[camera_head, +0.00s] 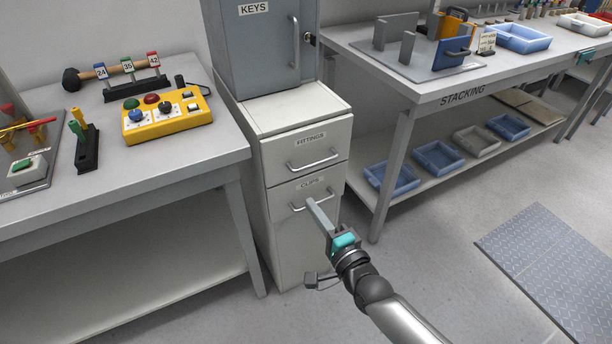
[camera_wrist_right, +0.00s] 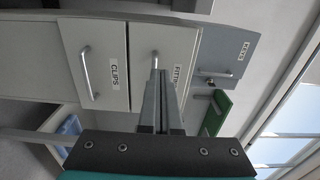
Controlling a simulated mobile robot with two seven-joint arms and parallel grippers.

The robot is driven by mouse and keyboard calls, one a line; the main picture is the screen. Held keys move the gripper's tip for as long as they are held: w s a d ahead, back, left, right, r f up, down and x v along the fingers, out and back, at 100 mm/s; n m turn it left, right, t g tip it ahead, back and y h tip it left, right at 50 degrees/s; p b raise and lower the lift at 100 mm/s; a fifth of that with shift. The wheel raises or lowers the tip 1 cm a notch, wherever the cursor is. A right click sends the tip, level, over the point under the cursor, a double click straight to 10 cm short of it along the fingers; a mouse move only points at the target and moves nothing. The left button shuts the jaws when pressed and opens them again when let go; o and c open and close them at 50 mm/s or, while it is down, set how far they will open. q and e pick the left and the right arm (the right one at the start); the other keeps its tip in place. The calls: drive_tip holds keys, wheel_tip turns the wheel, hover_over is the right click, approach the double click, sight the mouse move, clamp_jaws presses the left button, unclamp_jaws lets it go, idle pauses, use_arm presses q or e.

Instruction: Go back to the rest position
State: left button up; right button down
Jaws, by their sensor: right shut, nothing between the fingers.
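My right gripper (camera_head: 313,204) reaches in from the lower right, in front of the drawer cabinet. Its fingers are shut together with nothing between them. In the head view the tips overlap the handle of the CLIPS drawer (camera_head: 292,222). In the right wrist view the fingers (camera_wrist_right: 157,80) point towards the handle of the FITTINGS drawer (camera_wrist_right: 164,38), apart from the CLIPS handle (camera_wrist_right: 88,74). I cannot tell whether the tips touch anything. Both drawers look closed. My left gripper is not in view.
A grey KEYS cabinet (camera_head: 262,50) stands on the drawer cabinet. A left bench holds a yellow button box (camera_head: 168,118) and a hammer (camera_head: 110,72). The STACKING bench (camera_head: 440,90) is at right, with trays below. Open floor and a ribbed mat (camera_head: 555,262) lie lower right.

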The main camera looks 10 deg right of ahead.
drive_tip(key=shift+f, duration=0.1)
drive_tip(key=s+d+f+n+g+h, duration=0.1)
drive_tip(key=s+d+f+n+g, duration=0.15)
drive_tip(key=s+f, duration=0.4)
drive_tip(key=s+d+f+n+g+h+p, duration=0.1)
drive_tip(key=s+d+f+n+g+h, duration=0.15)
drive_tip(key=f, duration=0.75)
drive_tip(key=s+d+f+n+g+h, duration=0.1)
drive_tip(key=s+d+f+n+g, duration=0.1)
drive_tip(key=s+d+f+n, duration=0.45)
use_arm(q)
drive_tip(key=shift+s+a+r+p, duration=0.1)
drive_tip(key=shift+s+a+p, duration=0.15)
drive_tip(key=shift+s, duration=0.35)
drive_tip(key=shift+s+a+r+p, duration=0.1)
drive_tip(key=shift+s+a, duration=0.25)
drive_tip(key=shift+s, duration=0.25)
use_arm(e)
drive_tip(key=s+d+f+n+g, duration=0.1)
drive_tip(key=s+f+g, duration=0.1)
drive_tip(key=s+f, duration=0.2)
drive_tip(key=s+d+f+n+g+h, duration=0.1)
drive_tip(key=s+f+n+g, duration=0.1)
drive_tip(key=s, duration=0.9)
drive_tip(key=s+d+f+n+g+h, duration=0.1)
drive_tip(key=s+f+g, duration=0.2)
drive_tip(key=s+f, duration=0.4)
drive_tip(key=shift+s+d+n+g, duration=0.25)
drive_tip(key=shift+d+n+g, duration=0.05)
drive_tip(key=shift+d+n, duration=0.05)
